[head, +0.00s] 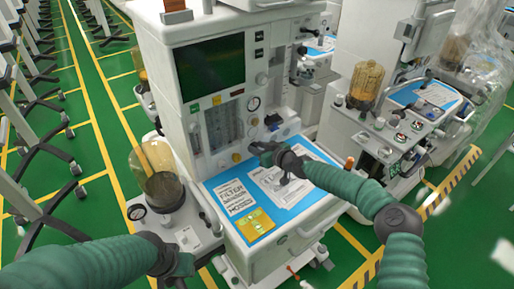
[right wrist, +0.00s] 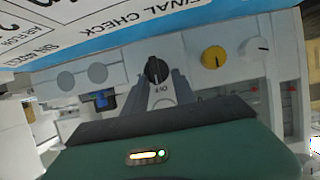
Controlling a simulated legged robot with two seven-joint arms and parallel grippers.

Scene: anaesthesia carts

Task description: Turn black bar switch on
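The black bar switch (right wrist: 156,70) is a round black knob with a raised bar, on the pale panel in the right wrist view. My right gripper (right wrist: 161,82) has its two grey fingers apart, with the knob at and between their tips. I cannot tell whether they touch it. In the head view my right gripper (head: 262,150) is at the front panel of the white anaesthesia cart (head: 170,50) and hides the switch. My left gripper (head: 180,266) hangs low at the left, beside the cart; its fingers are not clear.
A yellow knob (right wrist: 214,57) and a white knob (right wrist: 257,48) sit to the right of the switch in the right wrist view. A blue sheet with printed papers (head: 270,190) covers the cart's worktop below my right arm. A glass canister (head: 157,172) stands near my left arm.

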